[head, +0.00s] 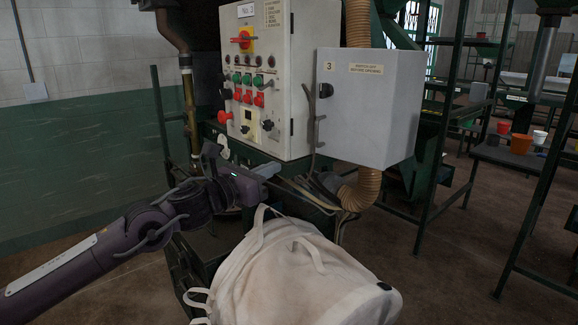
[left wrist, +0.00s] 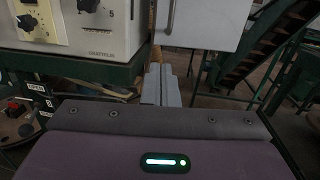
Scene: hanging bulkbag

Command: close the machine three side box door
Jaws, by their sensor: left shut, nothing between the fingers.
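The machine three side box (head: 365,110) is a pale grey metal box to the right of the control cabinet. Its front face, the door (head: 350,105), bears a "3" and a label, with a dark latch near its left edge. I cannot tell whether the door is fully flush or slightly ajar. The lower part of the box also shows at the top of the left wrist view (left wrist: 205,22). My left gripper (head: 268,170) is shut and empty, below and left of the box and apart from it. Its fingers show together in the left wrist view (left wrist: 161,86). My right gripper is out of view.
The control cabinet (head: 265,75) with knobs and buttons stands left of the box. A white bulk bag (head: 295,275) lies below my gripper. A tan corrugated hose (head: 362,188) runs below the box. Green steel frames (head: 440,150) stand to the right, with open floor between.

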